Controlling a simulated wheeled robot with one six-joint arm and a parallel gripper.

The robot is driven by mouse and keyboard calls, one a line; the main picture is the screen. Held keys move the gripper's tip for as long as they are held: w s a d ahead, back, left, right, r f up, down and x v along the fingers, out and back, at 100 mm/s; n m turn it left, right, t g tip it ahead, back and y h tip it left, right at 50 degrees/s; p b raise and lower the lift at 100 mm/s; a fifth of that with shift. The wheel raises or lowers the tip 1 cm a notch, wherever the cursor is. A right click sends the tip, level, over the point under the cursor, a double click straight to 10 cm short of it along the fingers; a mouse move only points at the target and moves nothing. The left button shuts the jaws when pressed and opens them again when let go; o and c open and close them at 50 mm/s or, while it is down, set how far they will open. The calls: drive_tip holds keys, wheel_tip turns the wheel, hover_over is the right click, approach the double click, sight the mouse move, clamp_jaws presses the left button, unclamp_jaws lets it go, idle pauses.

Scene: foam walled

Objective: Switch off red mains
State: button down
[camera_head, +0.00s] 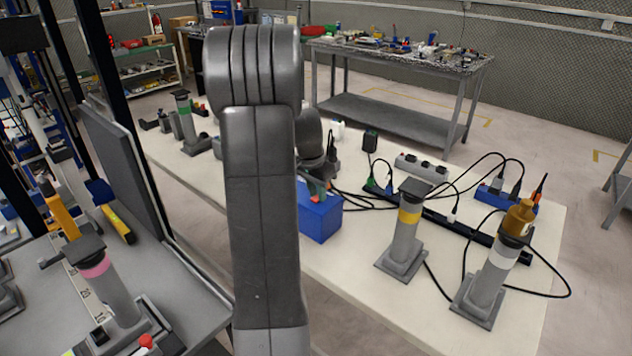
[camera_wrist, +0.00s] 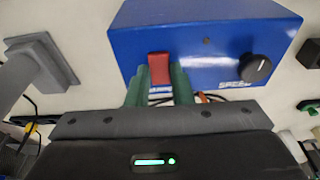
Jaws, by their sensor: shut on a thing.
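The blue box (camera_wrist: 205,40) has a red mains switch (camera_wrist: 160,66) on its front face and a black round knob (camera_wrist: 256,68) to the right of it. My gripper (camera_wrist: 158,80) has its two green fingers on either side of the red switch, shut on it. In the head view the blue box (camera_head: 321,218) stands on the white table, and my gripper (camera_head: 314,188) is at its upper left, partly hidden by my arm. The switch's lower part and its on or off position cannot be made out.
On the white table (camera_head: 375,300), a yellow-banded post (camera_head: 404,232) and a white-banded post (camera_head: 490,275) stand right of the box. Black cables and power strips (camera_head: 420,168) lie behind them. A cluttered workbench (camera_head: 400,52) stands at the back.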

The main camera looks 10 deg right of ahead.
sight(316, 198)
drive_tip(key=shift+w+d+r+g+y+p, duration=0.1)
drive_tip(key=shift+d+r+g+y+p, duration=0.15)
drive_tip(key=shift+p, duration=0.55)
drive_tip(key=shift+f+g+y+p, duration=0.15)
drive_tip(key=shift+g+y+p, duration=0.1)
drive_tip(key=shift+y+p, duration=0.1)
drive_tip(key=c, duration=1.3)
unclamp_jaws()
drive_tip(key=r, duration=1.3)
drive_tip(key=shift+s+a+r+b, duration=0.25)
drive_tip(key=shift+a+r+b, duration=0.05)
drive_tip(key=shift+a+r, duration=0.1)
